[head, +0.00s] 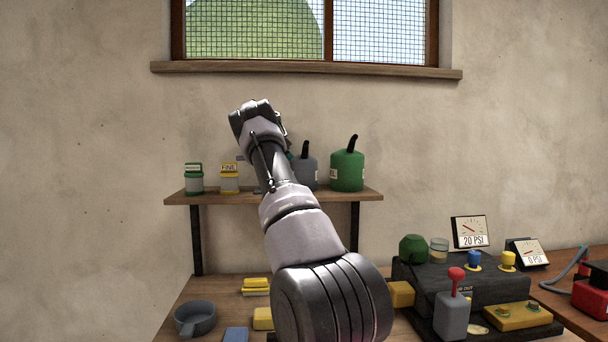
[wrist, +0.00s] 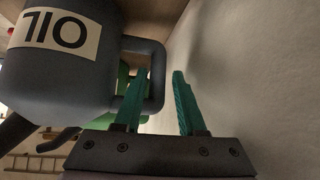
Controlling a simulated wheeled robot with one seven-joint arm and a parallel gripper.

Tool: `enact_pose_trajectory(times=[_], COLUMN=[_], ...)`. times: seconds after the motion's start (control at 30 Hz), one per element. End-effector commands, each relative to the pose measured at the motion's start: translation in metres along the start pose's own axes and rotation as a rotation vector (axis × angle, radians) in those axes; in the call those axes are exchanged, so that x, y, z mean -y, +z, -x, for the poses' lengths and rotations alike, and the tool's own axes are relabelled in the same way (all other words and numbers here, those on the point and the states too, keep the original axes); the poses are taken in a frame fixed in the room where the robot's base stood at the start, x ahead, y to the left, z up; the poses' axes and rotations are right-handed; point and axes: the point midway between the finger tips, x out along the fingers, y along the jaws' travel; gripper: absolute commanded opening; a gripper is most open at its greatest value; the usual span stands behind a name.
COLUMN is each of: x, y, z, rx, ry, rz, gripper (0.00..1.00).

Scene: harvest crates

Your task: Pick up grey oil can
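The grey oil can (head: 308,172) stands on the wall shelf, its left part hidden behind my arm in the head view. In the wrist view the can (wrist: 60,75) fills the upper left, upside down in the picture, with an "OIL" label. Its handle loop (wrist: 157,75) reaches toward my fingers. My gripper (wrist: 160,76) is open, its two teal fingers apart. The left finger overlaps the handle loop, and the loop's outer side shows between the fingers. I cannot tell whether they touch. In the head view the fingers are mostly hidden by my arm.
A green can (head: 347,171) stands right beside the grey can. Two small tins, green-labelled (head: 194,180) and yellow (head: 229,180), stand at the left of the shelf (head: 350,195). The wall is close behind. Below, a bench holds a pan (head: 195,318) and a control box (head: 480,290).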

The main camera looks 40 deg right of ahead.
Motion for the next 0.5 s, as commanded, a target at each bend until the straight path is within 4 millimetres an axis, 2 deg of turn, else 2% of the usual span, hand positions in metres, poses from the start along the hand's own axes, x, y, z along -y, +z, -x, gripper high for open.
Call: enact_pose_trajectory(times=[0.3,0.5], x=[-0.004,-0.003], y=[0.004,0.004], z=[-0.044,-0.051], rx=[0.001,0.001], ry=[0.003,0.000], rz=[0.000,-0.001], gripper=[0.40,0.40])
